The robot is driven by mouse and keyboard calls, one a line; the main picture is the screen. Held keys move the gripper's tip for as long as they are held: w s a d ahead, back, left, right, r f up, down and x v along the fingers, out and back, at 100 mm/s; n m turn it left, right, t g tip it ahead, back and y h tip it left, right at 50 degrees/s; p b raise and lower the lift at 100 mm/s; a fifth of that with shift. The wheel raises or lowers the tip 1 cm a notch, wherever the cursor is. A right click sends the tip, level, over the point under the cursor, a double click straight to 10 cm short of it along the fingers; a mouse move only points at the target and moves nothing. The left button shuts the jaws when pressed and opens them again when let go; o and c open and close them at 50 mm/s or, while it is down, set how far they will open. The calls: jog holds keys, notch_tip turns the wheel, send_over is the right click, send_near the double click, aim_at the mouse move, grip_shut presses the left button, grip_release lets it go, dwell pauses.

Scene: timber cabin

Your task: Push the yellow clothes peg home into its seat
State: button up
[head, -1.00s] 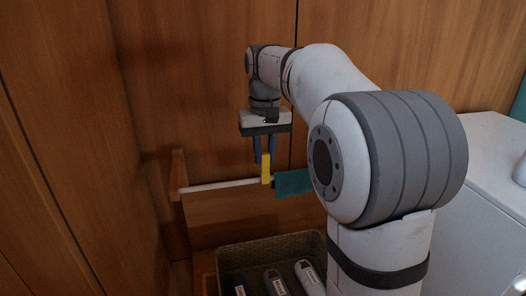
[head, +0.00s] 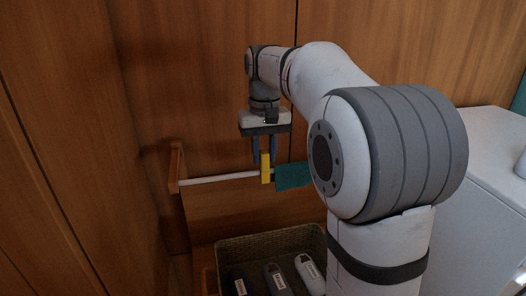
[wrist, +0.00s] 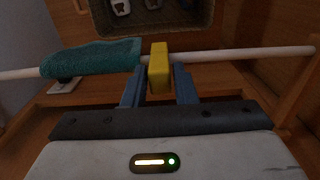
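The yellow clothes peg (head: 265,168) is upright at the pale rail (head: 222,179), its lower part across the rail just left of a teal cloth (head: 292,176). In the wrist view the peg (wrist: 158,68) crosses in front of the rail (wrist: 230,56), beside the cloth (wrist: 92,58). My gripper (head: 263,158) points down from above, its two blue fingers on either side of the peg's upper part. In the wrist view my gripper (wrist: 159,88) appears shut on the peg. How deeply the rail sits in the peg's jaws is hidden.
A woven basket (head: 232,245) with several labelled bottle-like items stands below the rail. A wooden bracket (head: 177,166) holds the rail's left end. Wood-panelled walls are close behind and left. A white cabinet (head: 480,200) stands at the right.

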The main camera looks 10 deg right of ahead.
jog(key=o, duration=0.4)
jog(key=shift+c, duration=0.2)
notch_tip(320, 180, up, 8)
jog(key=shift+f, duration=0.1)
jog(key=s+f+t, duration=0.3)
jog(key=s+f, duration=1.7)
jog(key=s, duration=0.3)
